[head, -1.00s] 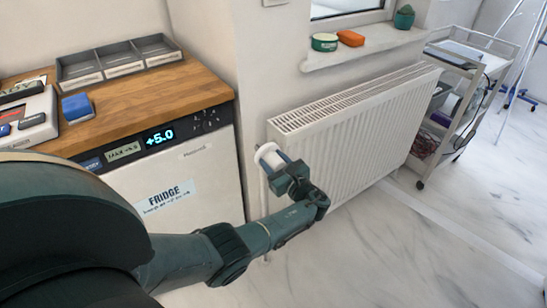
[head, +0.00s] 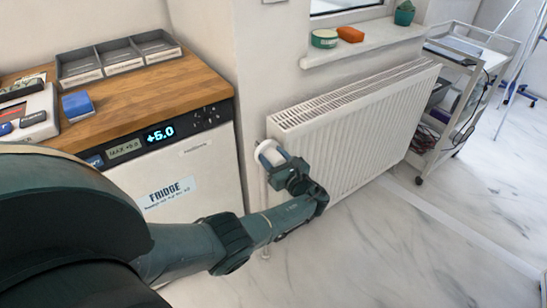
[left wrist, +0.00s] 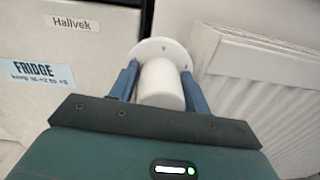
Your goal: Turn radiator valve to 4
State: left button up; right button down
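The radiator valve (head: 271,149) is a white round knob at the near left end of the white radiator (head: 345,135). In the left wrist view the valve (left wrist: 162,84) shows as a white cylinder with a wider disc behind it. Small dark marks on the disc are too small to read. My left gripper (head: 276,160) is at the valve, with one blue finger on each side of the knob. In the left wrist view the fingers of the gripper (left wrist: 163,88) lie against the knob's sides. My right gripper is not in view.
A fridge (head: 205,170) under a wooden counter (head: 150,103) stands close left of the valve. A windowsill (head: 365,43) with a green tin (head: 324,39) and an orange item (head: 350,34) is above the radiator. A trolley (head: 450,110) stands at its far end. The floor in front is clear.

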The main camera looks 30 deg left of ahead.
pick_arm(q)
jog(key=o, duration=0.3)
jog(key=p+v, duration=0.1)
jog(key=v, duration=1.2)
jog(key=shift+s+d, duration=0.1)
jog(key=shift+d, duration=0.05)
